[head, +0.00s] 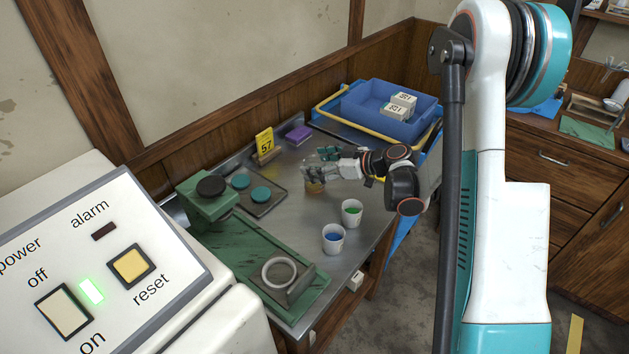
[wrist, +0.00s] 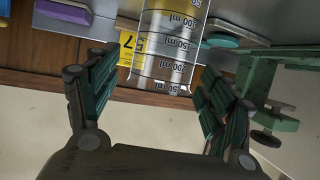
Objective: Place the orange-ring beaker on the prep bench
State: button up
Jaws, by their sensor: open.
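A clear graduated beaker (wrist: 172,45) shows between my fingers in the wrist view, its volume marks upside down. In the head view the beaker (head: 315,185) is small on the steel table (head: 300,215), partly behind my gripper, with an orange-yellow tint low down. My gripper (head: 318,160) is at the beaker, open, with its green fingers (wrist: 165,75) on both sides of the glass and gaps visible. I cannot tell which bench is the prep bench; a wooden bench (head: 545,150) stands at the right.
Two white cups, one with blue (head: 333,238) and one with green (head: 352,212), stand in front of my gripper. A blue crate (head: 375,125) with white boxes, a yellow 57 sign (head: 264,142), a purple block (head: 298,135) and a green stand (head: 207,200) are around.

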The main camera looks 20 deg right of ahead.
jog(key=shift+w+a+f, duration=0.2)
jog(key=shift+w+a, duration=0.1)
jog(key=c, duration=1.7)
jog(key=shift+c, duration=0.2)
jog(key=shift+r, duration=0.15)
